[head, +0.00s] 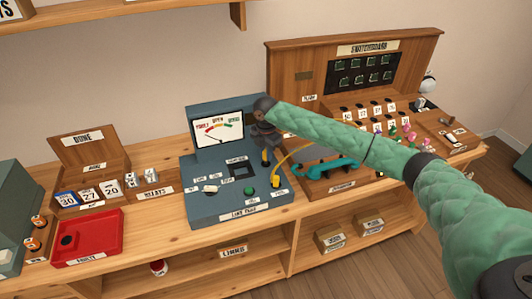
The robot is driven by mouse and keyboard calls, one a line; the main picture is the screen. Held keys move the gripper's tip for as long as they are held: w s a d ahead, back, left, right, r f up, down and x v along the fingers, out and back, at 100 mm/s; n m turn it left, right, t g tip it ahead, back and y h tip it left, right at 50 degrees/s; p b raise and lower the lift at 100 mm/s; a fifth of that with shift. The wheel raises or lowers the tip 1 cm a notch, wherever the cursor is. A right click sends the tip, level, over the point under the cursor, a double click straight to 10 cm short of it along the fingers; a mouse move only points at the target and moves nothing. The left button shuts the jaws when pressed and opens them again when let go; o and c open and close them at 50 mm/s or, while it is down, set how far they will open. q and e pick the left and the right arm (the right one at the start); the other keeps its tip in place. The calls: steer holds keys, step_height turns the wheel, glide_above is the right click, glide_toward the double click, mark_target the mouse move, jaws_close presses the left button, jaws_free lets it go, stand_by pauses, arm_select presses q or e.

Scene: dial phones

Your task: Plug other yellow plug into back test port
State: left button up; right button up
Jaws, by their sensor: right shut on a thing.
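My right arm reaches in from the right, and its gripper (266,143) points down over the right side of the blue-grey test box (215,206). It is shut on a small yellow plug (265,158), mostly covered by the fingers. The plug is upright at the box's back right; I cannot tell whether it is in the back test port, which is hidden. Another yellow plug (275,181) stands at the front right of the box, with a yellow cable (292,156) arching right from it. My left gripper is out of view.
The switchboard (350,48) stands at right, with a teal handset (335,167) before it, partly under my arm. A meter panel (217,128) rises behind the box. A red tray (88,238) and number cards (88,195) lie at left.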

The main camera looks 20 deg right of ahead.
steer(key=shift+p, duration=1.2)
stand_by(1.2)
steer(key=shift+f+b, duration=0.35)
steer(key=shift+f, duration=0.95)
stand_by(0.4)
steer(key=o, duration=1.2)
steer(key=shift+c, duration=0.2)
steer(key=shift+r, duration=0.1)
steer(key=shift+r+p, duration=3)
steer(key=shift+r, duration=0.7)
